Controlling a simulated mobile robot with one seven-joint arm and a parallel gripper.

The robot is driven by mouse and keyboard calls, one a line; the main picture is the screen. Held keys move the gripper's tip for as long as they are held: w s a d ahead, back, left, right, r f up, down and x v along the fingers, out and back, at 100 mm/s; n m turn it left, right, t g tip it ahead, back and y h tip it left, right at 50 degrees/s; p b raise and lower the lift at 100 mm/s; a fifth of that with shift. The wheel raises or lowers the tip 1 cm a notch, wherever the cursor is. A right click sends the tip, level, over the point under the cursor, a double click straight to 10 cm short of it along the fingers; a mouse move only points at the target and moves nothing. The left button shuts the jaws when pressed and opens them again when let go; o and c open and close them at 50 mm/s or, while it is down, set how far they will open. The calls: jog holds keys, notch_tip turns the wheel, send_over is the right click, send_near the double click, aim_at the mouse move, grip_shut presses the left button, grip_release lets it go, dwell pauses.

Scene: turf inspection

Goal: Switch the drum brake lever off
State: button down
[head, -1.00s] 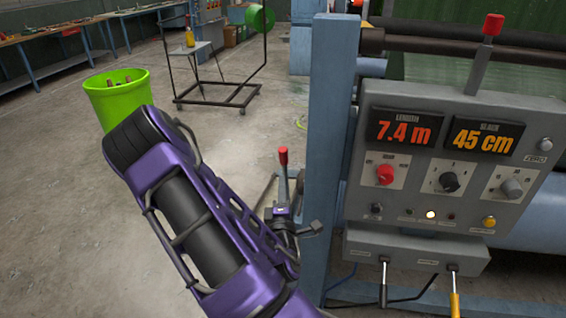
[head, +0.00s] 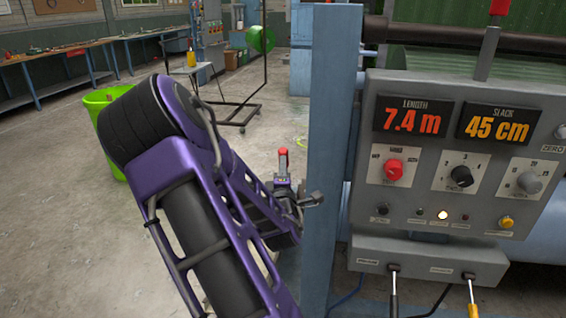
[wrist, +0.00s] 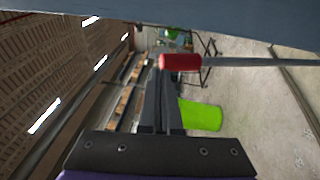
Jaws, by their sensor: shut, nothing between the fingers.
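A lever with a red grip (head: 283,160) stands upright left of the blue post in the head view; my arm partly hides the area around its base. In the wrist view, which is turned on its side, the red grip (wrist: 180,62) and its grey rod lie just beyond my fingertips. My gripper (wrist: 160,80) is shut and empty, pointing towards the grip's side; contact cannot be told. No readable label shows which lever is the drum brake.
The blue post (head: 333,150) stands close right of the lever. A grey control panel (head: 450,215) with two displays, knobs and small levers below is at right. Another red-knobbed lever (head: 497,12) rises above it. A green bin (head: 105,100) and open floor lie left.

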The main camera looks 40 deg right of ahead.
jog(key=shift+x, duration=1.35)
jog(key=shift+g+y, duration=0.4)
jog(key=w+d+p, duration=0.1)
jog(key=w+d+r+p, duration=0.2)
jog(key=d, duration=0.1)
jog(key=shift+w+d+r, duration=0.1)
jog(key=shift+w+r, duration=0.05)
jog(key=shift+w, duration=0.15)
jog(key=shift+w+d, duration=0.15)
